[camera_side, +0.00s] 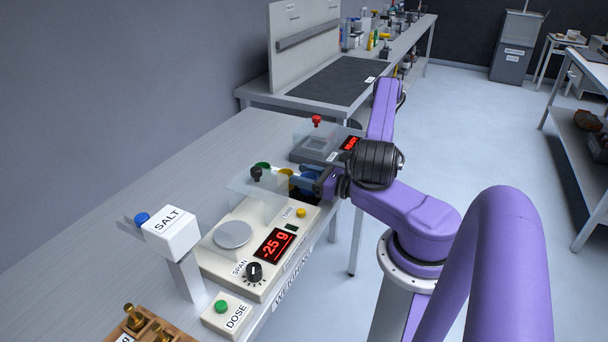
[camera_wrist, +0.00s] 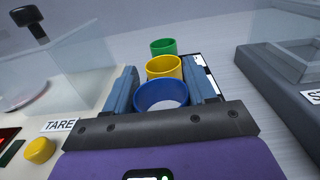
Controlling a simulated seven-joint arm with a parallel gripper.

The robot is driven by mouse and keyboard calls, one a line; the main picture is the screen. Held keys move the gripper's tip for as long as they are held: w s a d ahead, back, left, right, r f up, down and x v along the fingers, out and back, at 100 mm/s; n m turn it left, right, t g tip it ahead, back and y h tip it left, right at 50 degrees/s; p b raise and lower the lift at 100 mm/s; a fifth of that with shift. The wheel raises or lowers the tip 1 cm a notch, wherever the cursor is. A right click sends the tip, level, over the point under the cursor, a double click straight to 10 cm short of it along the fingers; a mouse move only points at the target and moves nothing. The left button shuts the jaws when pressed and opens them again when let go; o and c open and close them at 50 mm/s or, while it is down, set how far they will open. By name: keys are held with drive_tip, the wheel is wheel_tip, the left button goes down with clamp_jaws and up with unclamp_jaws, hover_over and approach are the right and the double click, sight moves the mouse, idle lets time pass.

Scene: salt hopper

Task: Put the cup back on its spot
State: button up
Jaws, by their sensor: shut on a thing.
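My gripper (camera_wrist: 162,88) has its blue fingers on both sides of the blue cup (camera_wrist: 149,98) and is shut on it. The cup is upright in the wrist view, with a pale inside bottom; I cannot tell whether it holds salt. The yellow cup (camera_wrist: 163,66) and the green cup (camera_wrist: 163,46) stand in a row just beyond it, beside a dark strip with white labels (camera_wrist: 199,61). I cannot tell whether the blue cup touches its spot. In the side view my gripper (camera_side: 306,180) is behind the scale, near the yellow cup (camera_side: 285,174) and green cup (camera_side: 263,166).
The weighing scale (camera_side: 245,285) has a bare pan (camera_side: 232,234), a clear shield, and a display (camera_side: 274,245) reading -25 g. The salt hopper (camera_side: 172,230) and dose button (camera_side: 222,306) are in front. A grey device with a red knob (camera_side: 316,120) stands beyond the cups.

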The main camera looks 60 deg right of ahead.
drive_tip(key=shift+f, duration=0.55)
idle(0.4)
drive_tip(key=o, duration=1.2)
drive_tip(key=s, duration=1.7)
drive_tip(key=w+a+r+m+g, duration=0.2)
drive_tip(key=a+r+m+g, duration=0.4)
drive_tip(key=a+m+g, duration=0.8)
drive_tip(key=w+a+r+m+g, duration=0.1)
drive_tip(key=a+r+m+g, duration=0.6)
drive_tip(key=m, duration=1.2)
drive_tip(key=s+a+r+n+t, duration=0.1)
drive_tip(key=a+n, duration=0.1)
drive_tip(key=n, duration=0.1)
drive_tip(key=s+a+r+n+t, duration=0.1)
drive_tip(key=s+a+n, duration=0.1)
drive_tip(key=n, duration=0.1)
drive_tip(key=s+a+r+n+t, duration=0.1)
drive_tip(key=s+r+n, duration=0.1)
drive_tip(key=n, duration=0.1)
drive_tip(key=shift+a, duration=0.4)
